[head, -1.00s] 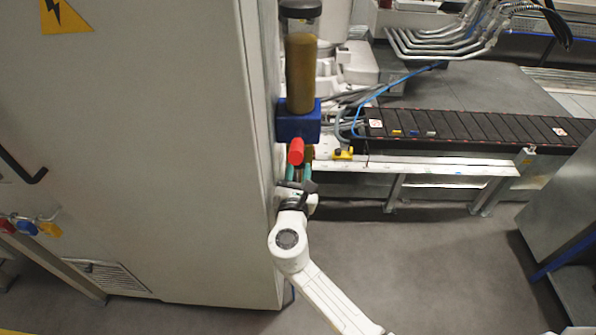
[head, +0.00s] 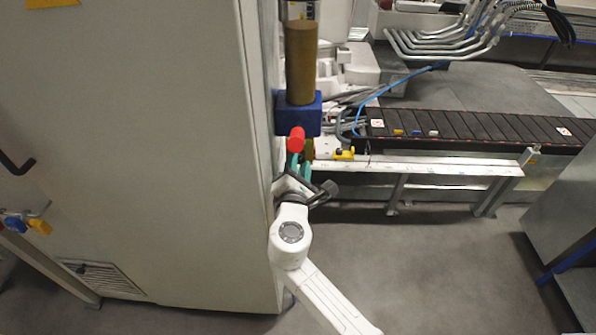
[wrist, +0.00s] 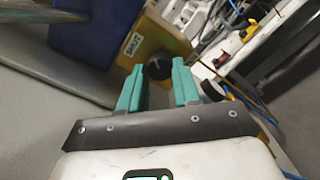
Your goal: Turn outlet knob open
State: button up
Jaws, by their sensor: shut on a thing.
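The outlet knob (wrist: 158,68) is a small black round knob on a brass-coloured plate (wrist: 165,35) with a label reading SHUT. My gripper (wrist: 159,70) has its two teal fingers on either side of the knob, shut on it. In the head view my gripper (head: 300,166) reaches up below a blue block (head: 298,114) and a red cylindrical part (head: 296,139). The knob itself is hidden there. The blue block also shows at the upper left of the wrist view (wrist: 92,28).
A large grey cabinet (head: 130,150) stands close on the left of my arm. A brown cylinder (head: 300,62) rises above the blue block. A black conveyor (head: 470,128) runs off to the right, with a white rail (head: 440,168) before it. The floor at lower right is clear.

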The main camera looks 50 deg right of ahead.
jog(key=m+b, duration=0.4)
jog(key=m, duration=0.2)
jog(key=shift+f, duration=0.2)
jog(key=shift+s+r+m+y+b, duration=0.1)
jog(key=shift+m+y+b, duration=0.05)
jog(key=shift+m+b, duration=0.9)
jog(key=shift+r+m+y+b, duration=0.15)
jog(key=shift+m+b, duration=0.6)
jog(key=shift+m, duration=0.6)
jog(key=shift+f, duration=0.1)
jog(key=o, duration=1.1)
jog(key=shift+c, duration=0.2)
jog(key=v, duration=1)
jog(key=shift+s+a, duration=0.25)
jog(key=shift+s, duration=0.05)
